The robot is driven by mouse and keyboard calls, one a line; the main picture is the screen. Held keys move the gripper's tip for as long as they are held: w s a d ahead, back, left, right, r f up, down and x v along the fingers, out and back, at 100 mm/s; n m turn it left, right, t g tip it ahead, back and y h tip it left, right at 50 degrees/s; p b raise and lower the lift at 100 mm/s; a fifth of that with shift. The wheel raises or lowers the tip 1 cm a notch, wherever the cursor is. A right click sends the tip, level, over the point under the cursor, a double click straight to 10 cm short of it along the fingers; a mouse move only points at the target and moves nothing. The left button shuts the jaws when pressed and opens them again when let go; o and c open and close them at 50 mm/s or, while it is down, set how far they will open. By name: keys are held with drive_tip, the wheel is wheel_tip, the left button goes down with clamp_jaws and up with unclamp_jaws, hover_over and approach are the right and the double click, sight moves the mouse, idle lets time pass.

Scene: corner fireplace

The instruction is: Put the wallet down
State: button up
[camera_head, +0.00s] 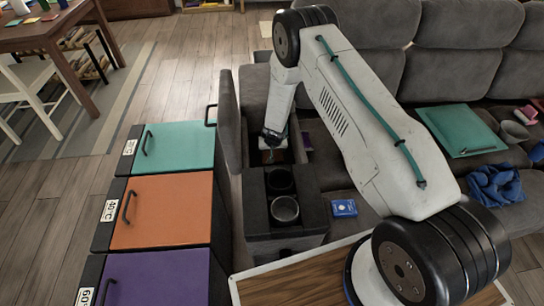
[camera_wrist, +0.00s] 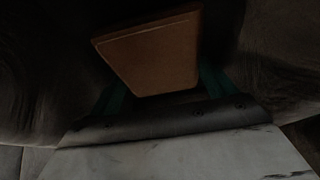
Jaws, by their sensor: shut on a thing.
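My gripper (camera_wrist: 160,88) is shut on a brown wallet (camera_wrist: 152,55), which sits between the two teal fingers in the dark wrist view. In the head view my gripper (camera_head: 273,143) points down into the open compartment of the grey sofa console (camera_head: 259,232), behind the cup holders. A small brown patch there looks like the wallet, mostly hidden by the gripper. I cannot tell whether the wallet touches the compartment floor.
The console's raised lid (camera_head: 229,120) stands left of the compartment. Two cup holders (camera_head: 285,209) are in front. A blue box (camera_head: 344,208), a teal folder-like item (camera_head: 462,130) and a blue cloth (camera_head: 497,185) lie on the sofa. Teal, orange (camera_head: 162,211) and purple bins stand left.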

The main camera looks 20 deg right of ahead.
drive_tip(key=shift+f, duration=2.05)
drive_tip(key=shift+f, duration=0.2)
drive_tip(key=o, duration=1)
drive_tip(key=shift+a, duration=0.1)
drive_tip(key=shift+c, duration=0.2)
drive_tip(key=shift+s+f, duration=0.1)
drive_tip(key=shift+d, duration=0.2)
